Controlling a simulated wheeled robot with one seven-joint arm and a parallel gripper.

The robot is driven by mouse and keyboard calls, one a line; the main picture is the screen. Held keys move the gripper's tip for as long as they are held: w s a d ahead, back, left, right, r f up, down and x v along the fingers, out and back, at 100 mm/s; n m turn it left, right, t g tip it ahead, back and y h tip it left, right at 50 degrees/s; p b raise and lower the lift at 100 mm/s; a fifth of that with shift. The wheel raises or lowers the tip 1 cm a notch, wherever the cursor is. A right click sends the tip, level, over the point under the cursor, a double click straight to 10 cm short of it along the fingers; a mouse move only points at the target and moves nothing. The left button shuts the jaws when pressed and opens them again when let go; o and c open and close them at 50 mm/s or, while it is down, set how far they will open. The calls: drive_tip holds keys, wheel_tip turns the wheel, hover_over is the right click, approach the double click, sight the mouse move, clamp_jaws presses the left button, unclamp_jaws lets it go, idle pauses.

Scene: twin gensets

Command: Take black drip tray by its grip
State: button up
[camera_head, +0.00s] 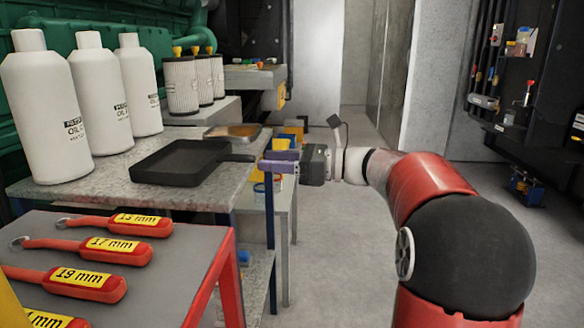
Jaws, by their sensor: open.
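The black drip tray (176,166) lies flat on the grey speckled bench top (120,190), left of centre. It is shallow and looks empty. Its short grip (238,157) sticks out to the right, near the bench's right edge. My gripper (270,161) is open and empty, just right of the grip's end, with its purple fingers pointing left towards it. The fingers look close to the grip; whether they touch or overlap it I cannot tell.
A second tray with amber contents (232,131) sits behind the grip. In front is a red-edged table with several wrenches (118,225). The floor (345,250) right of the bench is clear.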

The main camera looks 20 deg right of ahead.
sight(247, 158)
drive_tip(key=p+x, duration=0.2)
drive_tip(key=x, duration=0.4)
drive_tip(key=shift+r, duration=0.1)
drive_tip(key=shift+w+a, duration=0.35)
drive_tip(key=shift+a, duration=0.25)
drive_tip(key=shift+c, duration=0.2)
clamp_jaws()
drive_tip(key=shift+r+p, duration=0.1)
drive_tip(key=shift+p, duration=0.25)
